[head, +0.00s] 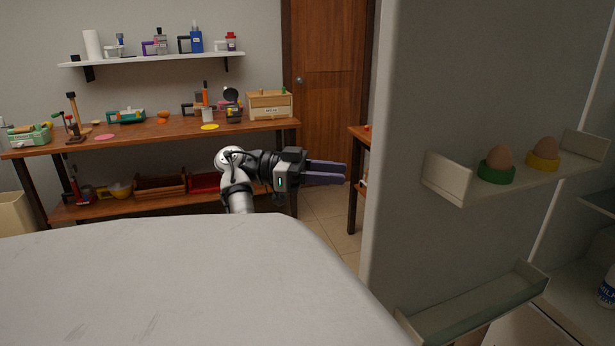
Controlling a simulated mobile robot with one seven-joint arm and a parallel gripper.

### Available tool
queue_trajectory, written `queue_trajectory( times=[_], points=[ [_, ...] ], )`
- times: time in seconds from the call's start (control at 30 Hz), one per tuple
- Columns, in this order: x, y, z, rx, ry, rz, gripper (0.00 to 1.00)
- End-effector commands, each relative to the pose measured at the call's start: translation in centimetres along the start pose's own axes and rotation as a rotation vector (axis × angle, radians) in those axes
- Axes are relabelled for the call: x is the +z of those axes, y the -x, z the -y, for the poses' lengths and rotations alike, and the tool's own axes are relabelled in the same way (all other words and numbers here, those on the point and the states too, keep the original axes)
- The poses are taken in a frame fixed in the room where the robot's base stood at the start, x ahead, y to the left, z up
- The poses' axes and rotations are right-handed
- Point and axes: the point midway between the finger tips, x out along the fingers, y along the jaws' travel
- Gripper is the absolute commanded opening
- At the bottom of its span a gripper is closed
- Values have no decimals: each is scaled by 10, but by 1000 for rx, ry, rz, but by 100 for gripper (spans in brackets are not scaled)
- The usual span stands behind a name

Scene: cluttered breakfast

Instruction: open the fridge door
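The fridge door (465,85) fills the right side of the head view. It stands open, its grey inner face toward me. An upper door shelf (449,178) carries two eggs in a green cup (496,175) and a yellow cup (543,163). A lower door shelf (470,310) looks empty. Part of the fridge interior (590,245) shows at the right edge. My gripper (345,174), with purple fingers, points right toward the door's outer edge and appears apart from it. Nothing shows between the fingers, and their gap is unclear. The door's handle is hidden.
A wooden workbench (150,129) with several tools stands along the back wall, below a white wall shelf (150,60). A brown wooden room door (328,90) is behind. Another wooden table (358,135) is partly hidden by the fridge door. Tiled floor (325,213) shows between.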

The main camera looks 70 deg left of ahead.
Motion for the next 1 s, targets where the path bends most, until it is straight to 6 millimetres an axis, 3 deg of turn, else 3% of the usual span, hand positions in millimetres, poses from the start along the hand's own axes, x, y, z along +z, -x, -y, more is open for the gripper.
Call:
queue_trajectory(
  times=[0.17,0.7,1.0],
  points=[
    [1,28,0,-6,3,3,38],
    [0,51,0,2,0,1,38],
    [0,53,0,1,-1,0,38]
  ],
)
